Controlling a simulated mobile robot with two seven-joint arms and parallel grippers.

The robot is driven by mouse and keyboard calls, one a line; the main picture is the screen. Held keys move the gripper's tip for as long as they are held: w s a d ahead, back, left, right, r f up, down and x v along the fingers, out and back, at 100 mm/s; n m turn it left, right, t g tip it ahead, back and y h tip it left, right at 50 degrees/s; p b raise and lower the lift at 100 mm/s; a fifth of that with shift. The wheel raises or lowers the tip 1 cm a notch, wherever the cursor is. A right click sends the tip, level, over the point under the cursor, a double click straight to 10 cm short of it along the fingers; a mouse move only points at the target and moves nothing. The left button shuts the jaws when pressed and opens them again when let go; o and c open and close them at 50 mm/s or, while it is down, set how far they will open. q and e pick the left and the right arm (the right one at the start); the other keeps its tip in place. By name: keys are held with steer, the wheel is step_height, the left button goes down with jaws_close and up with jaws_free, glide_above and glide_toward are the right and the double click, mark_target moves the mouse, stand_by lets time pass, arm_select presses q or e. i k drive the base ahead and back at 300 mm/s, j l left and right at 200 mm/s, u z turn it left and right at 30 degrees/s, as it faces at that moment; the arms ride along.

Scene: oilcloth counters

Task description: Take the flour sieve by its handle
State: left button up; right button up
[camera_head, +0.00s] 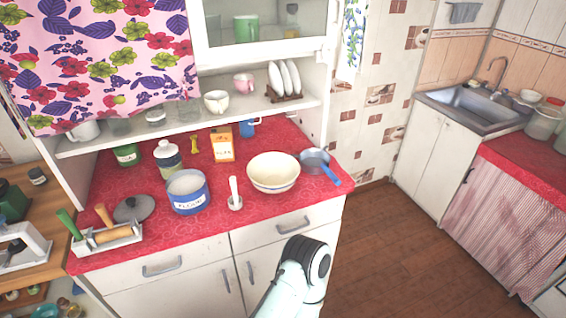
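What looks like the flour sieve (315,161), a round grey-blue bowl with a blue handle, rests on the red oilcloth counter (210,222) near its right end. Its handle points toward the lower right, near the counter's right edge. It sits just right of a cream bowl (273,170). I cannot make out its mesh. One of my arm links shows at the bottom centre, in front of the drawers and below the counter top. Neither gripper is in view, and nothing holds the sieve.
A blue-and-white flour tin (187,192) and an orange-and-white box (222,147) stand further left. A shelf (190,128) overhangs the back. Floor right of the counter is clear.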

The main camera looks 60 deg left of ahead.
mark_target(312, 161)
steer(key=u, duration=0.4)
steer(key=j+u, duration=0.1)
steer(key=u, duration=1.05)
steer(key=i+l+u, duration=0.2)
steer(key=u, duration=0.2)
steer(key=i+l+u, duration=0.15)
steer(key=l+u, duration=0.2)
steer(key=i+l+u, duration=0.15)
steer(key=l+u, duration=0.25)
steer(key=l, duration=0.1)
